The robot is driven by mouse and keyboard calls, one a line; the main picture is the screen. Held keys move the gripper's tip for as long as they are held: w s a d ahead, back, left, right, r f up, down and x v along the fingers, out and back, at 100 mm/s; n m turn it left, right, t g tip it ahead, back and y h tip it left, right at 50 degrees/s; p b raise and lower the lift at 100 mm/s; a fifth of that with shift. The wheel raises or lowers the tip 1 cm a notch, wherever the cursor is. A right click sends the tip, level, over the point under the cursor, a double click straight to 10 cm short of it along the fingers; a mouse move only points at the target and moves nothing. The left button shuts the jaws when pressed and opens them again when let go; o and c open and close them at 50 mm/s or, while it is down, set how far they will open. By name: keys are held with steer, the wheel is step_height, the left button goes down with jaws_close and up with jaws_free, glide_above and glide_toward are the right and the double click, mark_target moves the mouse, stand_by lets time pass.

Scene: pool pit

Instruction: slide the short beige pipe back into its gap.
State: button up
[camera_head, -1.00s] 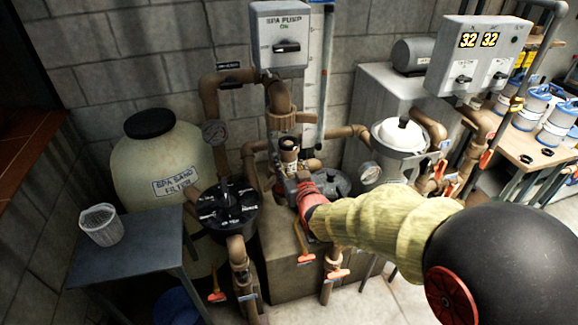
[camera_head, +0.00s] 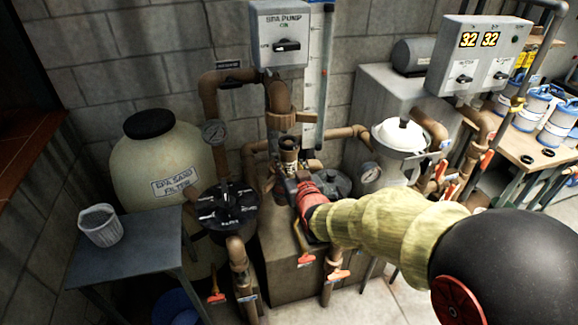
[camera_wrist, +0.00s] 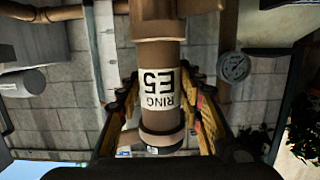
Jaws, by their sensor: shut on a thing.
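The short beige pipe (camera_wrist: 162,60) runs upright through the wrist view, with a white label reading RING E5. My gripper (camera_wrist: 165,112) is shut on it, one finger on each side. In the head view the pipe's top (camera_head: 288,145) shows just beyond my gripper (camera_head: 290,180), below the fixed upper brown pipe (camera_head: 278,97) that comes down under the spa pump switch box. The pipe's lower end is hidden behind my gripper in the head view. I cannot tell whether its ends touch the fixed pipework.
The spa pump box (camera_head: 279,35) hangs above. A black-lidded valve (camera_head: 228,208) is close on the left and a white-lidded strainer (camera_head: 398,138) on the right. Orange-handled valves (camera_head: 338,274) stand in front. A grey table (camera_head: 130,250) holds a cup (camera_head: 100,225).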

steer(key=shift+r+b+x, duration=0.25)
steer(key=shift+b+x, duration=0.35)
steer(key=shift+x, duration=0.75)
steer(key=shift+r+b+x, duration=0.25)
steer(key=shift+b+x, duration=0.3)
steer(key=shift+x, duration=0.75)
steer(key=shift+r+b+x, duration=0.25)
steer(key=shift+b+x, duration=0.35)
steer(key=shift+x, duration=0.75)
stand_by(2.7)
steer(key=shift+w+r, duration=0.1)
steer(key=shift+w, duration=0.15)
steer(key=shift+c, duration=0.3)
steer(key=shift+a, duration=0.1)
steer(key=shift+c, duration=1.4)
steer(key=shift+w+b, duration=0.3)
steer(key=shift+w, duration=0.1)
jaws_close()
